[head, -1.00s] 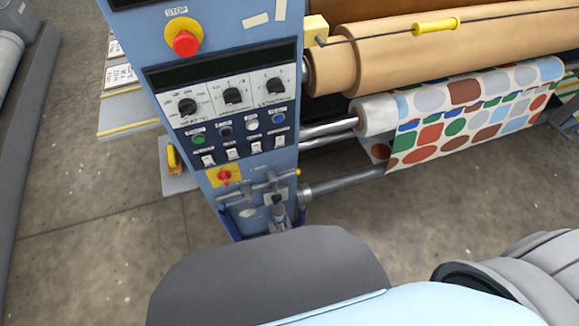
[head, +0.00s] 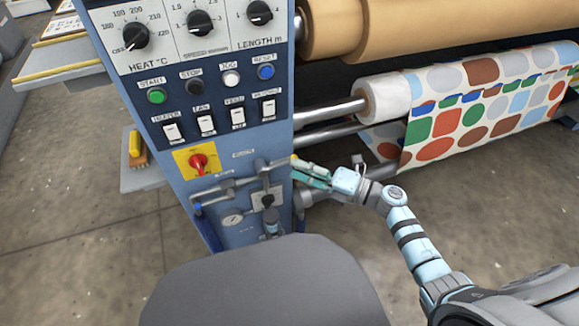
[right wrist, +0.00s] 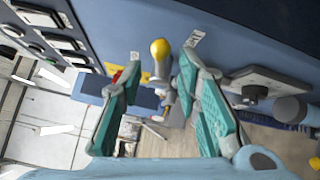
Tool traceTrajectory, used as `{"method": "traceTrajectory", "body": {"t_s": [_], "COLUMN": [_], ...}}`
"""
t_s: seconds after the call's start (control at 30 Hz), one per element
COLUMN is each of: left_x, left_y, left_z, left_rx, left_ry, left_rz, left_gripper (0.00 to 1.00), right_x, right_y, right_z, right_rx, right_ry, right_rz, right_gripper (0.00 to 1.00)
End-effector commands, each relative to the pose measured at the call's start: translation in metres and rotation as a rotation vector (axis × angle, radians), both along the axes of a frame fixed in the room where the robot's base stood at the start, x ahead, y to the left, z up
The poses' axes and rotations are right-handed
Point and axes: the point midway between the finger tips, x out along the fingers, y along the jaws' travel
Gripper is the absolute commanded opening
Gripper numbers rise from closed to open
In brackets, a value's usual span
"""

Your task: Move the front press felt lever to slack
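My right gripper (head: 299,170), with green finger pads, comes in from the right and is at the knob. In the right wrist view the yellow knob (right wrist: 160,48) shows between the tips of the spread fingers (right wrist: 162,72), with gaps on both sides. My left gripper is not in view.
A black-handled fitting on a plate (head: 265,199), a small gauge (head: 232,220) and a red switch on a yellow plate (head: 200,164) are close by. Rows of buttons and rocker switches (head: 205,125) sit above. Rollers and patterned fabric (head: 470,110) extend right.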

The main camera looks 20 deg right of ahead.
Motion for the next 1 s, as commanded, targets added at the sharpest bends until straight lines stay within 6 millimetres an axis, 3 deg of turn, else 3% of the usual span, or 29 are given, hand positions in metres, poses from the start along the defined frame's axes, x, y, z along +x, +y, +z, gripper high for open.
{"method": "traceTrajectory", "body": {"t_s": [0.2,0.47,0.67,1.0], "left_x": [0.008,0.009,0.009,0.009], "left_y": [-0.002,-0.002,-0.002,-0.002], "left_z": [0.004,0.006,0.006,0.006], "left_rx": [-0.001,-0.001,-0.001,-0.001], "left_ry": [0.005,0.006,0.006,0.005], "left_rz": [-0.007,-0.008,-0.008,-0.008], "left_gripper": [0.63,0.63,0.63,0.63], "right_x": [0.022,0.024,0.023,0.024], "right_y": [0.024,0.026,0.025,0.025], "right_z": [-0.001,0.000,0.000,-0.001], "right_rx": [0.002,0.002,0.002,0.000], "right_ry": [0.002,0.003,0.003,0.004], "right_rz": [-0.002,-0.002,-0.002,-0.003], "right_gripper": [0.31,0.31,0.00,0.00]}}
